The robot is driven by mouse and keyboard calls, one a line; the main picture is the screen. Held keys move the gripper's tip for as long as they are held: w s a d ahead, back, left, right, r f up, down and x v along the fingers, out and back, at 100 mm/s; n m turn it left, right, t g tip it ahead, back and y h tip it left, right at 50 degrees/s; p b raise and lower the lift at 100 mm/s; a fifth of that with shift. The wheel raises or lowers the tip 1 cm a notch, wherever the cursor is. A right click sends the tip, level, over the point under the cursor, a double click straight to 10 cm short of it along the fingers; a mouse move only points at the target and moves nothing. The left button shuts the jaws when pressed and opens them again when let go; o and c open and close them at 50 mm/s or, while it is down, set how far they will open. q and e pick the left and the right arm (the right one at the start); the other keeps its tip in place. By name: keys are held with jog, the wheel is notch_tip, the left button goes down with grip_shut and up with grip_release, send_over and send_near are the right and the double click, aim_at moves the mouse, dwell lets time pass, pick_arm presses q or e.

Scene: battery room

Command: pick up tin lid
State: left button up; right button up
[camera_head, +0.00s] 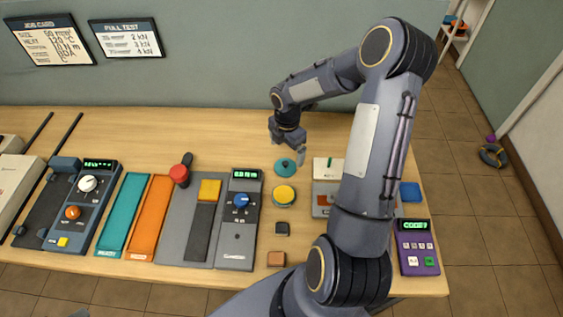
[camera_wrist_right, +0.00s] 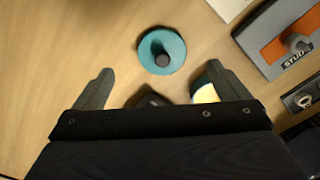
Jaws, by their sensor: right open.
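The tin lid is a flat teal disc (camera_head: 285,168) with a dark round knob, lying on the wooden table. In the right wrist view the lid (camera_wrist_right: 153,64) is ahead of the fingers, its knob roughly midway between their lines. A round tin (camera_head: 283,195) with a yellow top and teal side stands just in front of the lid. My right gripper (camera_head: 289,149) is open and empty, just behind and above the lid; its spread fingers (camera_wrist_right: 159,78) show in the wrist view.
A grey and orange unit (camera_head: 322,200) stands right of the lid, partly behind my right arm. A grey device with a blue knob (camera_head: 239,220) stands to the left. A dark block (camera_head: 282,228) and a brown block (camera_head: 276,258) lie nearer. The table behind the lid is clear.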

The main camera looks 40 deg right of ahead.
aim_at(287, 162)
notch_tip(287, 162, down, 6)
jog(key=shift+s+f, duration=0.1)
jog(key=shift+f, duration=0.1)
jog(key=shift+c, duration=0.3)
jog(key=c, duration=1)
